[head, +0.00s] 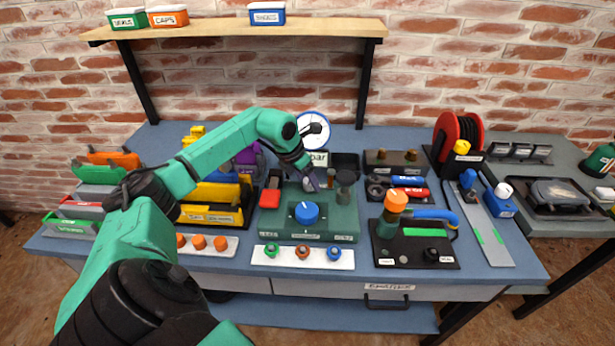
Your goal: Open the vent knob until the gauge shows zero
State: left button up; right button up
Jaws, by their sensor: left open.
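A green test block (341,222) stands in the middle of the blue bench. On its front part is a large blue knob (306,213) with a pale pointer mark; the small labels around it are too small to read. A round white gauge (317,130) with a blue rim and a "bar" label stands behind the block. Its dark needle shows, but the reading cannot be told. My left gripper (314,182) is open above the rear of the block, behind the blue knob and apart from it. The gripper and wrist hide part of the block's rear. My right gripper is not in view.
A strip with several small fittings (340,259) lies in front of the block. A black plate with an orange-capped valve (396,204) and blue hose stands to the right. A dark cylinder (346,183) rises close right of the gripper. A wooden shelf (230,30) hangs above.

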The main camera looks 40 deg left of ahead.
pick_arm(q)
jog(key=shift+w+f, duration=0.1)
jog(key=shift+f, duration=0.2)
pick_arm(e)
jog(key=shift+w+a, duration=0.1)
pick_arm(q)
grip_shut()
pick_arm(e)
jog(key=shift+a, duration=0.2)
